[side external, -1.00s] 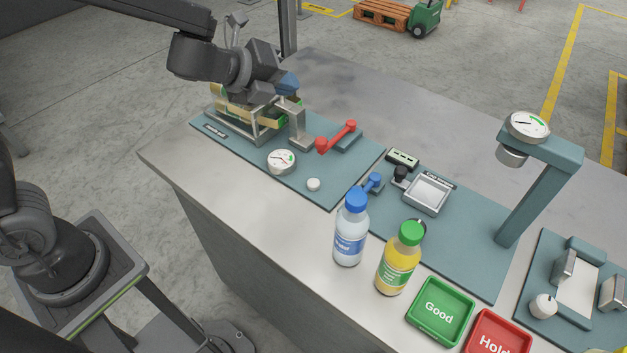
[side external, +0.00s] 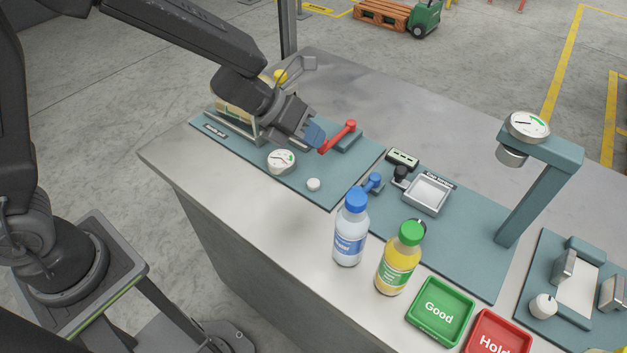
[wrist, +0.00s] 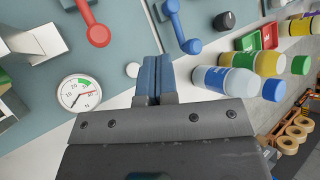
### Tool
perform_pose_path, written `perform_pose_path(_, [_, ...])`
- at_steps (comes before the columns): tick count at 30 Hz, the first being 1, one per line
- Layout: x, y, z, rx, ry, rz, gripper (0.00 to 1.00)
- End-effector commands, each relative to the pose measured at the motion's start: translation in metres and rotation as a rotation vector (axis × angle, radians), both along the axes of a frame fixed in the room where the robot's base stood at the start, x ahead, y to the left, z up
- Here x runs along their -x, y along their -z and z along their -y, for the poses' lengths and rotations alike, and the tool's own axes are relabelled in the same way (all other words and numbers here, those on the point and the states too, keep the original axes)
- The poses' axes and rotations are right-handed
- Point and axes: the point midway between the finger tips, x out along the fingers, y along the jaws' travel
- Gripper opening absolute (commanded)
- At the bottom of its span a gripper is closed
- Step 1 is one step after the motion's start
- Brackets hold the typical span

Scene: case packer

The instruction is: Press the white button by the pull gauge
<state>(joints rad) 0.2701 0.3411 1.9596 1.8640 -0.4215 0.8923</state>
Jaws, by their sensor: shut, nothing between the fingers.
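The white button (side external: 313,184) is a small round knob on the blue-grey mat, beside the round pull gauge (side external: 281,161) with its white dial. In the wrist view the button (wrist: 132,69) sits just left of my fingertips and the gauge (wrist: 79,93) lies further left. My gripper (side external: 316,136) is shut and empty, with blue fingertips. In the side view it is above the mat, up from the button and gauge and close to the red lever. It appears apart from the button. The wrist view shows the blue fingers (wrist: 152,66) pressed together.
The red lever (side external: 338,136) stands close to my fingertips. A water bottle (side external: 350,235) and a yellow bottle (side external: 397,265) stand right of the button, near green (side external: 441,311) and red (side external: 498,332) trays. Bare metal table lies in front of the mat.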

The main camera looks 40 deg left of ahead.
Motion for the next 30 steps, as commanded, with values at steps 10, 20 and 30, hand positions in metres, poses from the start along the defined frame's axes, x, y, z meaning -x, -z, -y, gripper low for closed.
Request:
perform_pose_path(10, [0.0,0.047,-0.001,0.0,-0.005,-0.007,0.0])
perform_pose_path(20, [0.0,0.077,-0.001,0.001,-0.003,-0.003,0.0])
perform_pose_path(30, [0.0,0.081,0.0,0.0,-0.002,0.0,0.0])
